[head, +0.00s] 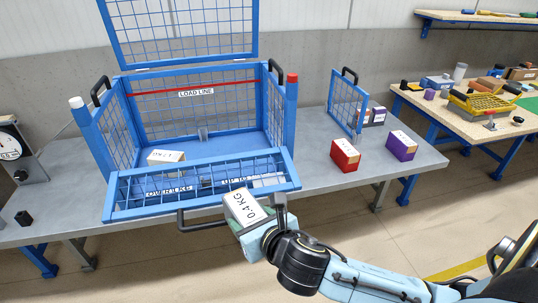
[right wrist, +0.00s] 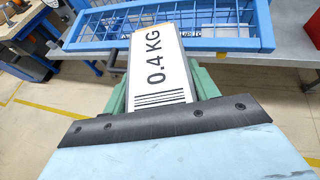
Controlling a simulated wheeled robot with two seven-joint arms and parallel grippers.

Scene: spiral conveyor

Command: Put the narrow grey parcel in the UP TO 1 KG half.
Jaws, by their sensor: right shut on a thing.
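The narrow grey parcel (head: 246,207) carries a white label reading 0.4 KG. My right gripper (head: 250,222) is shut on it, just in front of the blue mesh cage and right of its front handle. The label also shows in the right wrist view (right wrist: 160,70), between the green fingers. The cage's front panel (head: 200,167) reads OVER 1 KG on the left and UP TO on the right; the rest of that label is hidden. The right, UP TO 1 KG half (head: 236,145) shows bare blue floor at the back. My left gripper is not in view.
A pale labelled parcel (head: 166,156) lies in the left half. The cage lid (head: 180,30) stands raised. A red box (head: 345,154) and a purple box (head: 401,145) stand on the grey table right of the cage. A scale (head: 14,150) stands at left.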

